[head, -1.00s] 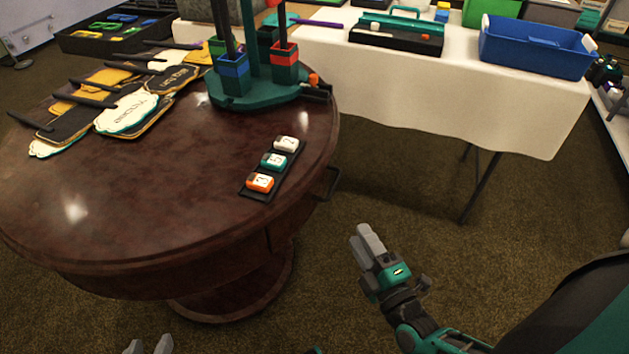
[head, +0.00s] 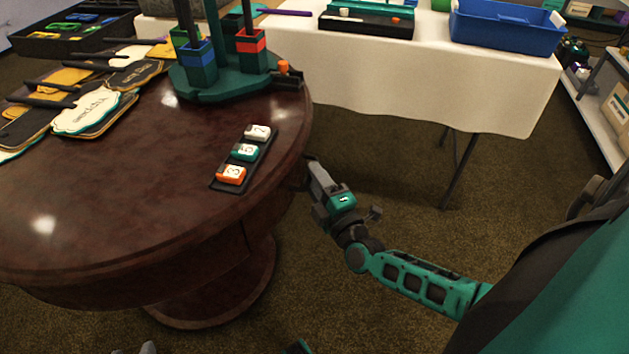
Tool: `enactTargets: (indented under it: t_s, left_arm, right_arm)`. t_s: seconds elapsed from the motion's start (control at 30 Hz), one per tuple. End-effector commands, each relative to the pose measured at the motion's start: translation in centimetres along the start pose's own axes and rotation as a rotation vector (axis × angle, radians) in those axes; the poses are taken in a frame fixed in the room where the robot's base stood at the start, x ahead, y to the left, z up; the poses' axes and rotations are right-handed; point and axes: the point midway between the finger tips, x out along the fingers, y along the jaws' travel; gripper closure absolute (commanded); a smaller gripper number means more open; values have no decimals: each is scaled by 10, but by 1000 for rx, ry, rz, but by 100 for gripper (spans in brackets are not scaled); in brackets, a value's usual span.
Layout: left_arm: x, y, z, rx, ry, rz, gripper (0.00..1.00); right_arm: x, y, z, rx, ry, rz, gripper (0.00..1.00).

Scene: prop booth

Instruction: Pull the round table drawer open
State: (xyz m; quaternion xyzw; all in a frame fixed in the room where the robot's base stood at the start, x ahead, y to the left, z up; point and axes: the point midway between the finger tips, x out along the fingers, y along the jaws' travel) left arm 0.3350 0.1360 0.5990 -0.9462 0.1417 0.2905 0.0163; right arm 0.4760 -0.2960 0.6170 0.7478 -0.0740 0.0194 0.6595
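The round table (head: 120,235) has a dark reddish, glossy top and fills the left of the head view. A dark drawer handle (head: 303,173) sits on its right side, below the rim, partly hidden by my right gripper. The drawer front is in shadow and hard to make out; I see no clear gap around it. My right gripper (head: 318,172) has its grey fingers right at the handle. Whether they touch or surround it, or how far apart they are, I cannot tell.
A small dark tray (head: 217,185) with white, teal and orange blocks lies near the table's right rim. A teal stand (head: 225,88) and several paddle signs (head: 88,112) are farther back. A white-clothed table (head: 400,85) stands behind.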

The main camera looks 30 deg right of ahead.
Motion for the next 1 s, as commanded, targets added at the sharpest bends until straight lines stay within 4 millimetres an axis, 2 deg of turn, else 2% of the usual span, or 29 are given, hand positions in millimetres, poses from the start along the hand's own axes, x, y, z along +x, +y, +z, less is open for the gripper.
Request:
enactTargets:
  t_s: [0.37, 0.77, 1.0]
  left_arm:
    - [1, 1, 0, -4, -1, 2, 57]
    - [1, -1, 0, -4, 2, -3, 57]
    - [1, -2, 0, -4, 3, -5, 57]
  right_arm:
    - [6, 0, 0, 0, 0, 0, 62]
    - [6, 0, 0, 0, 0, 0, 100]
    - [6, 0, 0, 0, 0, 1, 100]
